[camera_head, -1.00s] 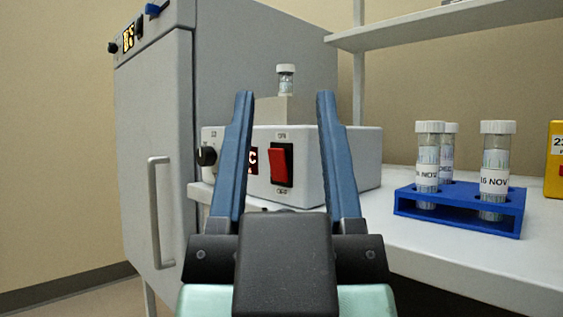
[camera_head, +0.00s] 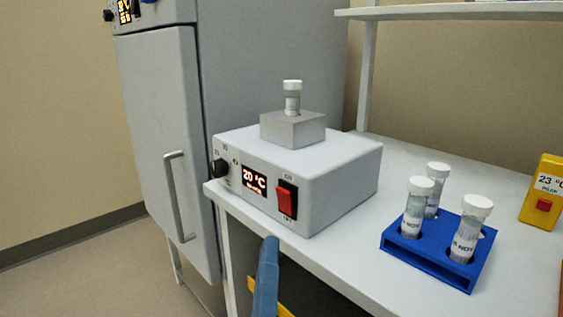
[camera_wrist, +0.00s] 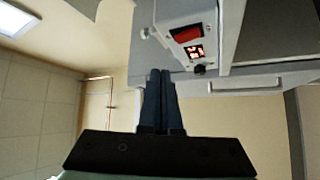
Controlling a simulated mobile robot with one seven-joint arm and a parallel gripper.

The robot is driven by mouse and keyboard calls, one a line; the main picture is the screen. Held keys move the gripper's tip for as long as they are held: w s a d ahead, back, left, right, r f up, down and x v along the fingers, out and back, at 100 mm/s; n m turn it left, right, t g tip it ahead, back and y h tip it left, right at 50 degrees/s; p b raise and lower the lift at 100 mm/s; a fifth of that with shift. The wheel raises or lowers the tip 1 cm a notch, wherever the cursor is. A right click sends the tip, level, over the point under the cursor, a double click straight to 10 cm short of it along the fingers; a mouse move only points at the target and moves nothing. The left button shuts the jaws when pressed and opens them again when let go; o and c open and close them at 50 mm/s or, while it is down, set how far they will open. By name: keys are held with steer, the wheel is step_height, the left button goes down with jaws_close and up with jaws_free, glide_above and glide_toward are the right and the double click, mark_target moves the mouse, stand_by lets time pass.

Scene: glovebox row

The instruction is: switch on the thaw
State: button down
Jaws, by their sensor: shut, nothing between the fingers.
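The thaw unit is a light grey box (camera_head: 330,180) on the bench, with a metal block (camera_head: 292,128) on top holding a capped vial (camera_head: 292,98). Its front has a red rocker switch (camera_head: 286,201) between ON and OFF labels, a lit display (camera_head: 254,181) reading 20 °C and a black knob (camera_head: 220,168). I cannot tell which way the rocker is tipped. My gripper (camera_head: 270,242) is shut and empty, below and in front of the switch, apart from it. In the wrist view, my gripper (camera_wrist: 160,73) has its fingers together, with the red switch (camera_wrist: 187,34) beyond them.
A blue rack (camera_head: 430,262) with several capped vials stands on the bench (camera_head: 345,250) to the right. A yellow device (camera_head: 542,190) reading 23 °C is further right. A tall grey cabinet (camera_head: 155,120) with a handle stands left. A shelf (camera_head: 450,11) hangs above the bench.

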steer(key=shift+s+a+f+n+g+y+p, duration=0.15)
steer(key=shift+s+a+f+n+g+p, duration=0.2)
steer(key=shift+n+p, duration=0.75)
steer(key=shift+s+a+f+n+g+y+p, duration=0.1)
steer(key=shift+s+a+f+n+g+p, duration=0.25)
steer(key=shift+n+p, duration=0.75)
steer(key=shift+s+a+f+n+g+y+p, duration=0.15)
steer(key=shift+s+n+g+p, duration=0.25)
steer(key=shift+n+p, duration=0.65)
steer(key=shift+s, duration=0.1)
glide_toward(282, 191)
steer(key=w+a, duration=0.3)
steer(key=shift+w+d+r, duration=0.15)
steer(key=shift+w+d, duration=0.55)
steer(key=shift+w+d+r, duration=0.15)
steer(key=shift+w+d, duration=0.5)
steer(key=shift+d, duration=0.1)
steer(key=shift+r, duration=0.1)
